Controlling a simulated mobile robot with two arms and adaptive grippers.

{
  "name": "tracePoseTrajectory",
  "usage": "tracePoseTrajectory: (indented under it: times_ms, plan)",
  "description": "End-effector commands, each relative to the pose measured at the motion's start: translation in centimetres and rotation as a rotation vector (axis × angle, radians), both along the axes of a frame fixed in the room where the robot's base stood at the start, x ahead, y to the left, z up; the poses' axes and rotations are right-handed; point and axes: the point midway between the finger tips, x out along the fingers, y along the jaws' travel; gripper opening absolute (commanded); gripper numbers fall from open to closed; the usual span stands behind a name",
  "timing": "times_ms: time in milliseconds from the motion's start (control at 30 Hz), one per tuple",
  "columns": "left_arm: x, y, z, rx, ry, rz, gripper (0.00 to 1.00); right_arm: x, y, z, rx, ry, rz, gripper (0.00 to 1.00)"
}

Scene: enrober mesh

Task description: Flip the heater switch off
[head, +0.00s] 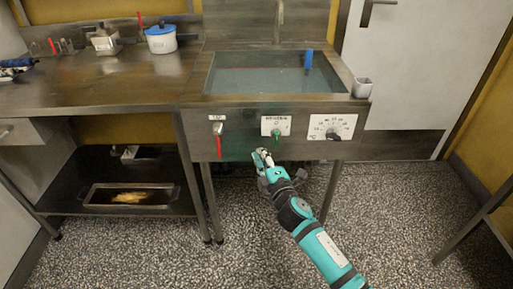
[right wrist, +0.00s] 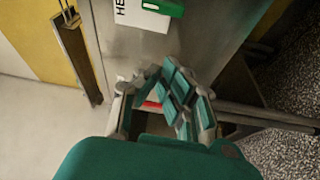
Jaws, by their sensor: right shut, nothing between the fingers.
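The heater switch (head: 276,134) is a small green lever below a white label on the steel front panel of the sink unit. In the right wrist view, part of the white label (right wrist: 140,17) with the letters "HE" and a green piece (right wrist: 164,6) show at the top edge, rotated. My right gripper (head: 262,156) is shut and empty, just below and slightly left of the switch in the head view. In the right wrist view, its fingers (right wrist: 165,95) are together, apart from the label. My left gripper is not in view.
A lever with a red end (head: 218,140) is left of the switch; a dial (head: 333,132) is right. The water basin (head: 270,80) is above. A blue-lidded pot (head: 161,39) stands on the left counter. A tray (head: 90,198) lies on the lower shelf. The speckled floor is open in front.

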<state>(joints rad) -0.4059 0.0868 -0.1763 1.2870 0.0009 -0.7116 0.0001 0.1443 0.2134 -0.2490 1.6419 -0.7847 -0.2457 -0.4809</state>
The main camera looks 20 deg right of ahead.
Motion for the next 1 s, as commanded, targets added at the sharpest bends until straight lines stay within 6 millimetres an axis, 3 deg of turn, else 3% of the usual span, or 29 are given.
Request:
tracePoseTrajectory:
  times_ms: [200,333,900,1000]
  plan:
    - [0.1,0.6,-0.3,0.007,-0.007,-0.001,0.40,-3.7,-0.2,0.0,0.002,0.001,0.000,0.00]
    - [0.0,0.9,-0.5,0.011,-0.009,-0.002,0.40,-4.9,-0.2,0.0,0.002,0.000,0.000,0.00]
    - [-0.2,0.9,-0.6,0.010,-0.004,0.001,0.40,-5.3,-0.2,0.0,0.001,0.000,0.000,0.00]
    - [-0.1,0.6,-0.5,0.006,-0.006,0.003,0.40,-5.4,-0.4,-1.0,0.020,0.024,-0.007,0.00]
